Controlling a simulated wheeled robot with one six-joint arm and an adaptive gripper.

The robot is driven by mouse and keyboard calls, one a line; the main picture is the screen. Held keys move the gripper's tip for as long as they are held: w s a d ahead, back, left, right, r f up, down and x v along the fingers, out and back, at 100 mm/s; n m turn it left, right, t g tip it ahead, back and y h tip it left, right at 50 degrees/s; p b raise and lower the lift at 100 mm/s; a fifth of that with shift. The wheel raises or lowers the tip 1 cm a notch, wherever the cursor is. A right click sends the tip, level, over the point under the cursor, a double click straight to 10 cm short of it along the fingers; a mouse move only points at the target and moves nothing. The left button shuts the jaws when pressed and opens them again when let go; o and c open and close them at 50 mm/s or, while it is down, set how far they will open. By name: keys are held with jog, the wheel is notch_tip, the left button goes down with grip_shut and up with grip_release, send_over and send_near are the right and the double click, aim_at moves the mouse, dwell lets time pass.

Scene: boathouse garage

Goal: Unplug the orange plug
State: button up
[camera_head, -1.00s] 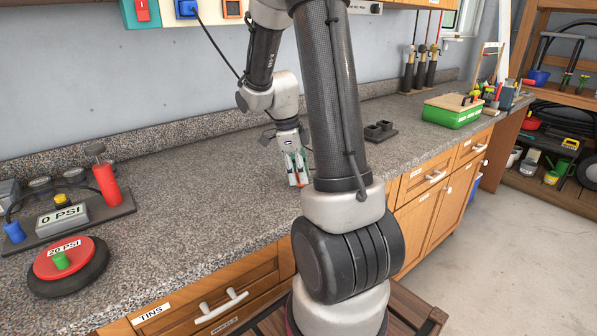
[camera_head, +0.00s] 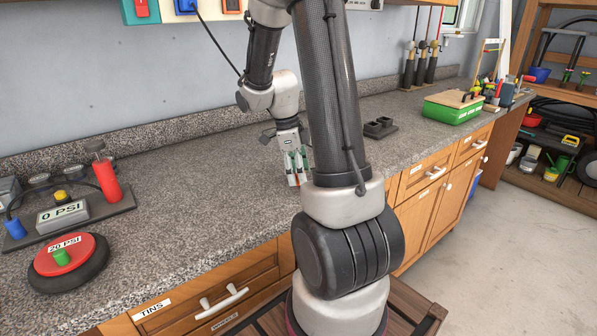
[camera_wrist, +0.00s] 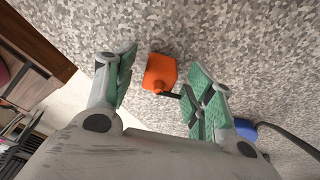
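The orange plug (camera_wrist: 158,72) shows in the wrist view between the fingers of my gripper (camera_wrist: 165,85), with a short dark cord at its lower end. Gaps show between it and both green-padded fingers, so my gripper is open around it. The speckled counter is behind it; I cannot tell whether the plug touches the counter. In the head view my gripper (camera_head: 297,172) points down low over the counter, and the plug is too small to make out clearly. An orange-framed socket (camera_head: 232,6) is cut off at the top edge of the head view.
A blue plug (camera_head: 186,6) with a dark cord sits in the wall panel. A dark holder (camera_head: 380,128) and a green box (camera_head: 453,110) stand to the right. The pressure gauge set (camera_head: 68,215) and red disc (camera_head: 66,255) are at left. The middle counter is clear.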

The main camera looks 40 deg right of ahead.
notch_tip(320, 180, up, 12)
jog(key=w+a, duration=0.1)
jog(key=shift+w+a, duration=0.3)
jog(key=shift+w, duration=0.1)
jog(key=shift+f, duration=0.1)
jog(key=shift+c, duration=0.5)
grip_shut()
dwell(0.8)
